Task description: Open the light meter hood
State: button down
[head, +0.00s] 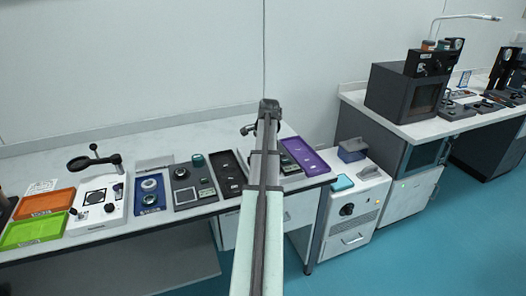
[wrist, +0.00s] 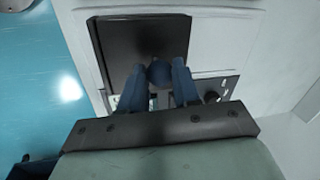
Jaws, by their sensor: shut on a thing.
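In the wrist view, a dark flat panel, which looks like the light meter hood (wrist: 138,38), lies ahead of my fingers. A dark blue round knob (wrist: 159,71) sits at its near edge. My gripper (wrist: 159,78) has its two blue fingers on either side of this knob and is shut on it. Part of a device face with a round dial (wrist: 211,97) shows behind and beside the fingers. My gripper hides much of that face. In the head view, my arm covers part of the bench, and I cannot make out the hood there.
A purple tray (head: 306,157) lies right of my arm, and a black tray (head: 229,171) left of it. Several instruments and orange (head: 45,204) and green (head: 33,231) trays stand farther left. A white cabinet (head: 350,217) stands right of the bench, with blue floor in front.

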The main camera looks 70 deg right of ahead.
jog(key=w+d, duration=0.8)
jog(key=shift+w+d, duration=0.2)
jog(key=shift+d, duration=0.1)
jog(key=c, duration=0.8)
grip_release()
jog(key=shift+c, duration=0.2)
jog(key=shift+r, duration=0.15)
jog(key=r, duration=0.4)
jog(key=s+a+r, duration=0.1)
jog(key=r, duration=0.4)
jog(key=s+r, duration=0.1)
jog(key=r, duration=0.3)
jog(key=shift+s+a+r, duration=0.1)
jog(key=shift+a+r, duration=0.05)
jog(key=shift+a, duration=0.15)
